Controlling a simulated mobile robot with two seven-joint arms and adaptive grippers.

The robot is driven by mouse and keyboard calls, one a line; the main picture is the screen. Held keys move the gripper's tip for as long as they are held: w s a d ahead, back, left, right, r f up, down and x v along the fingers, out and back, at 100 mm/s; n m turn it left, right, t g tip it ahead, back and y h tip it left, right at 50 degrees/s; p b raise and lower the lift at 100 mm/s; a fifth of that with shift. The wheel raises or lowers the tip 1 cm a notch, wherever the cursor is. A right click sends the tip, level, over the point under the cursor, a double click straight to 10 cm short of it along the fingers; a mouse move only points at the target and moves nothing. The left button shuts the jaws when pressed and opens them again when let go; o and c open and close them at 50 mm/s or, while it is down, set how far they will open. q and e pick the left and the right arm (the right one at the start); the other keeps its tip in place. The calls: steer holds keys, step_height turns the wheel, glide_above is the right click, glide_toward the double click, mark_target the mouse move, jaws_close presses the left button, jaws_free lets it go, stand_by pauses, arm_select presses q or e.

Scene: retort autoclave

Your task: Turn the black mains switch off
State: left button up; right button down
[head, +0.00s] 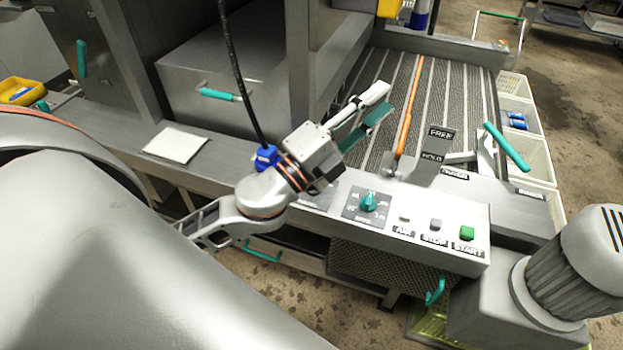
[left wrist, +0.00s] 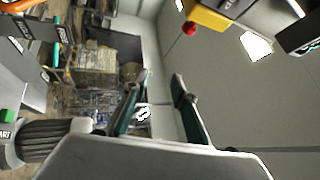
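I cannot make out the black mains switch for certain in either view. In the left wrist view a yellow box with a red button (left wrist: 190,28) is at the top, and a dark box (left wrist: 305,28) lies in the upper right corner. My left gripper (head: 385,100) is above the slatted conveyor in the head view, its two teal-padded fingers apart with nothing between them. It also shows open and empty in the left wrist view (left wrist: 156,84). My right gripper is in neither view.
A control panel (head: 385,228) with a teal dial and AIR, STOP and START buttons lies below my left wrist. A teal-handled lever (head: 508,147) stands at its right. A steel upright (head: 300,60) is close behind the gripper. A grey motor (head: 580,262) is at lower right.

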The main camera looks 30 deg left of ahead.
arm_select(q)
steer(key=s+d+r+m+g+h, duration=0.25)
steer(key=d+m+g+h, duration=0.35)
steer(key=d+m+h, duration=0.4)
steer(key=s+d+f+m+g+y, duration=0.2)
steer(key=s+f+m+g, duration=0.2)
steer(key=f+m+g, duration=0.6)
steer(key=w+a+f+m+g+y, duration=0.1)
steer(key=a+f+m+y, duration=0.1)
steer(key=a+f+y, duration=0.7)
steer(key=w+a+f+n+y, duration=0.1)
steer(key=a+f+y, duration=0.1)
steer(key=a, duration=0.7)
steer(key=w+a+f+y, duration=0.1)
steer(key=a+y, duration=0.1)
steer(key=a, duration=0.6)
steer(key=x, duration=0.7)
steer(key=shift+w+a+f+p, duration=0.15)
steer(key=shift+w+f+p, duration=0.15)
steer(key=shift+f, duration=0.05)
steer(key=shift+c, duration=0.2)
